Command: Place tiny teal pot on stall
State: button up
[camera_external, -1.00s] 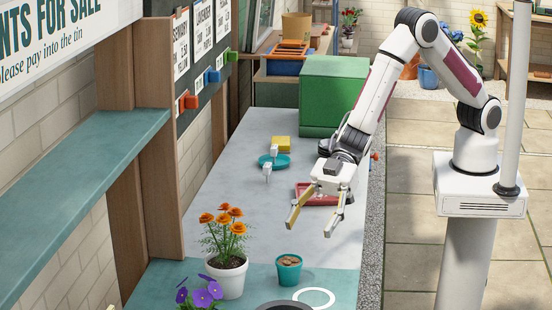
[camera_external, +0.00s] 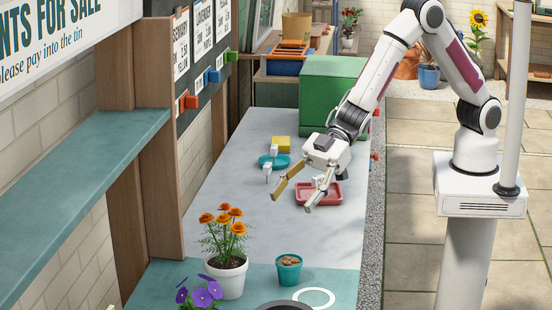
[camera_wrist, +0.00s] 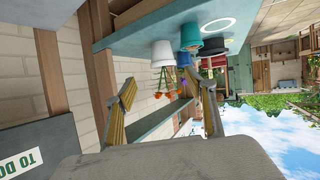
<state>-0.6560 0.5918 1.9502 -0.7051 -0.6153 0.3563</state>
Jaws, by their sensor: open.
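The tiny teal pot (camera_external: 289,272), with brown gravel-like fill at its top, stands upright on the teal front part of the counter in the external view. It seems to be the teal pot (camera_wrist: 213,45) in the upside-down wrist view. My gripper (camera_external: 291,198) is open and empty above the grey counter, behind and apart from the pot. Its spread fingers (camera_wrist: 166,108) frame the lower part of the wrist view. The stall's teal shelf (camera_external: 75,195) runs along the left, under the plant sale sign, with a bare top.
A white pot (camera_external: 229,279) of orange flowers stands left of the teal pot, with purple flowers (camera_external: 202,294) in front. A white ring (camera_external: 315,297) lies to the right. Behind are a red tray (camera_external: 325,198), a teal saucer (camera_external: 283,160) and a green box (camera_external: 332,95).

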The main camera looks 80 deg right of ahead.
jog(key=w+d+r+m+t+h, duration=0.15)
jog(key=d+r, duration=0.25)
jog(key=d, duration=0.4)
jog(key=w+d+r+m+t+h, duration=0.1)
jog(key=d+r+m+h, duration=0.2)
jog(key=d, duration=0.6)
jog(key=w+d+r+m+t+h, duration=0.15)
jog(key=d+r, duration=0.25)
jog(key=d, duration=0.4)
jog(key=s+d+r+m+g+h, duration=0.1)
jog(key=s+d+r+m+h, duration=0.15)
jog(key=s+d, duration=0.7)
jog(key=s+d+r+m+g+h, duration=0.1)
jog(key=s+d+m+h, duration=0.15)
jog(key=s+d, duration=0.65)
jog(key=s+d+f+m+g, duration=0.2)
jog(key=s+d, duration=0.4)
jog(key=s, duration=0.6)
jog(key=shift+d+f+g, duration=0.2)
jog(key=shift+d+g, duration=0.1)
